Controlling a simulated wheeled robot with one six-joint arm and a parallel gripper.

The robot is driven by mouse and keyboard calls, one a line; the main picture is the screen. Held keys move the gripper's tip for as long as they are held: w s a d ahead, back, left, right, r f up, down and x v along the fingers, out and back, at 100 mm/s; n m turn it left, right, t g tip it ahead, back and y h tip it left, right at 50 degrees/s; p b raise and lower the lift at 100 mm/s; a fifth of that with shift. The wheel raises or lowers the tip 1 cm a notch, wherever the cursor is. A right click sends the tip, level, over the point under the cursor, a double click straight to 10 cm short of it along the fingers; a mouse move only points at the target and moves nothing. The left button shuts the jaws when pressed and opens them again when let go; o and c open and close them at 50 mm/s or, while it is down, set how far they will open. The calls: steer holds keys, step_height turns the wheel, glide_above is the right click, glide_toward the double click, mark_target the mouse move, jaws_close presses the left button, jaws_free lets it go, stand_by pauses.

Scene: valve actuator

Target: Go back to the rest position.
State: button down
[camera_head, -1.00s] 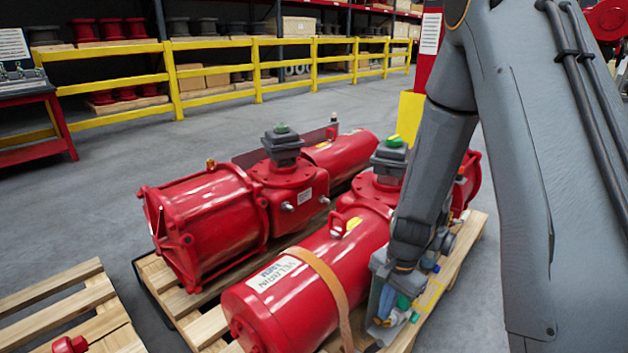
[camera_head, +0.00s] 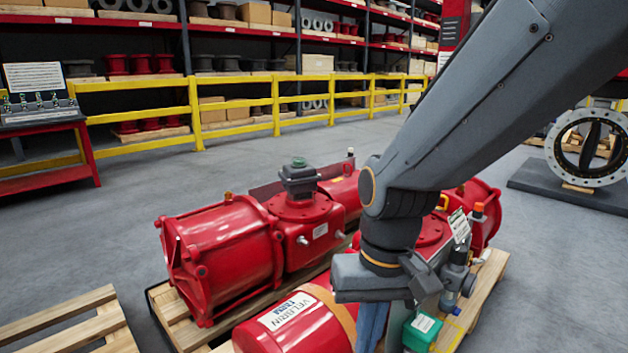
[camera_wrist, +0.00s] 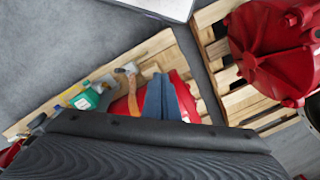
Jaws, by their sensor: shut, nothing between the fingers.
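My gripper (camera_head: 371,326) hangs below my grey wrist at the bottom of the head view, its fingertips cut off by the frame edge. In the wrist view the blue-grey fingers (camera_wrist: 161,96) look together, with nothing held. They appear over the near red valve actuator (camera_head: 285,325), which has a tan strap and a white label. It also shows in the wrist view (camera_wrist: 184,96). My arm hides the middle of this actuator. A second red actuator (camera_head: 222,250) lies behind it to the left, with a grey box on top.
A green box (camera_head: 422,331) and grey fittings (camera_head: 455,278) sit right of my wrist, on the wooden pallet (camera_head: 487,290). Another pallet (camera_head: 75,325) lies at left. A yellow rail (camera_head: 235,106) and shelves stand behind. Grey floor between is open.

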steer(key=s+r+n+p, duration=0.1)
steer(key=s+r+n, duration=0.15)
steer(key=s, duration=0.25)
steer(key=d+r+m+p, duration=0.4)
steer(key=d+r+p, duration=0.7)
steer(key=p, duration=1)
step_height(320, 180, up, 3)
steer(key=shift+d+r+h, duration=0.1)
steer(key=shift+d+h, duration=0.05)
steer(key=shift+h, duration=0.25)
steer(key=shift+w, duration=0.1)
